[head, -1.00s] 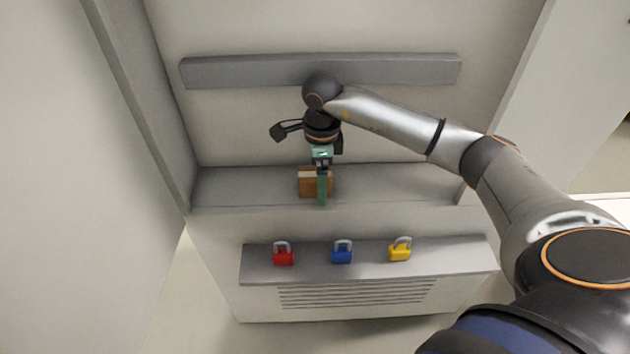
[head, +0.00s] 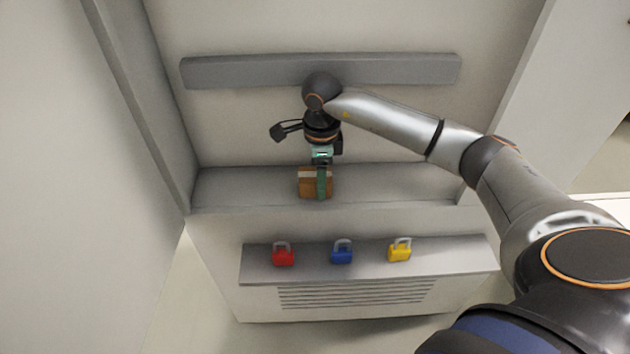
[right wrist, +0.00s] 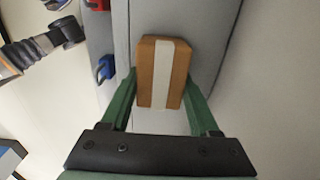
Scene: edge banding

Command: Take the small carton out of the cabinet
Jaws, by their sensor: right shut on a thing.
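The small carton (head: 308,189) is brown with a pale tape strip and sits on the grey cabinet shelf, left of the shelf's middle. My right gripper (head: 321,186) reaches down to it from above, and a green finger covers part of the carton. In the right wrist view the carton (right wrist: 147,75) lies between the green fingers of my right gripper (right wrist: 160,95), which are shut on its two sides. The carton appears to be at shelf level. My left gripper is in neither view.
The cabinet shelf (head: 400,184) is bare on both sides of the carton. A lower ledge holds a red padlock (head: 283,258), a blue padlock (head: 342,257) and a yellow padlock (head: 399,253). A grey bar (head: 230,72) crosses the back wall. Cabinet side walls flank the shelf.

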